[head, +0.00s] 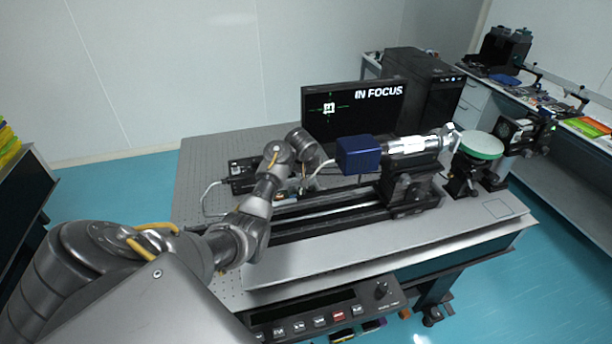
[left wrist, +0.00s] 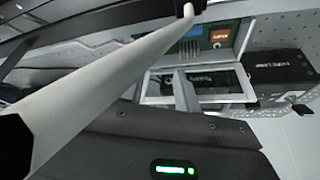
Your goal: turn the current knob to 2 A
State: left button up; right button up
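A black knob (head: 381,290) sits at the right end of a dark control panel (head: 292,314) on the table's front side. Its markings are too small to read, and I cannot tell if it is the current knob. My left arm reaches over the table from the left; its gripper is hidden behind the arm in the head view. In the left wrist view, the fingers of my left gripper (left wrist: 186,90) show close together in front of a white-framed device (left wrist: 155,88) with orange and green labels. Nothing is clearly held. My right gripper is out of view.
A black box (head: 243,176) with cables stands on the perforated table (head: 200,166). A blue unit (head: 358,155) sits on the rail at the middle. A monitor (head: 345,125) reads "IN FOCUS". In the left wrist view, a thick white cable (left wrist: 100,92) crosses the picture.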

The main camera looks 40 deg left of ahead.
aim_at(309, 189)
pick_arm(q)
jog(key=n+b, duration=0.1)
jog(key=b, duration=0.2)
jog(key=w+d+n+b, duration=0.1)
jog(key=n+b, duration=0.1)
jog(key=n+g+y+b, duration=0.1)
jog(key=b, duration=0.2)
jog(key=shift+w+d+b, duration=0.15)
jog(key=shift+w+b, duration=0.1)
jog(key=shift+b, duration=0.05)
jog(key=shift+f, duration=0.2)
jog(key=p+x, duration=0.1)
jog(key=x, duration=0.7)
jog(key=shift+w+a+f+p, duration=0.15)
jog(key=shift+a+f+p, duration=0.05)
jog(key=shift+a+p, duration=0.1)
jog(key=shift+x, duration=0.85)
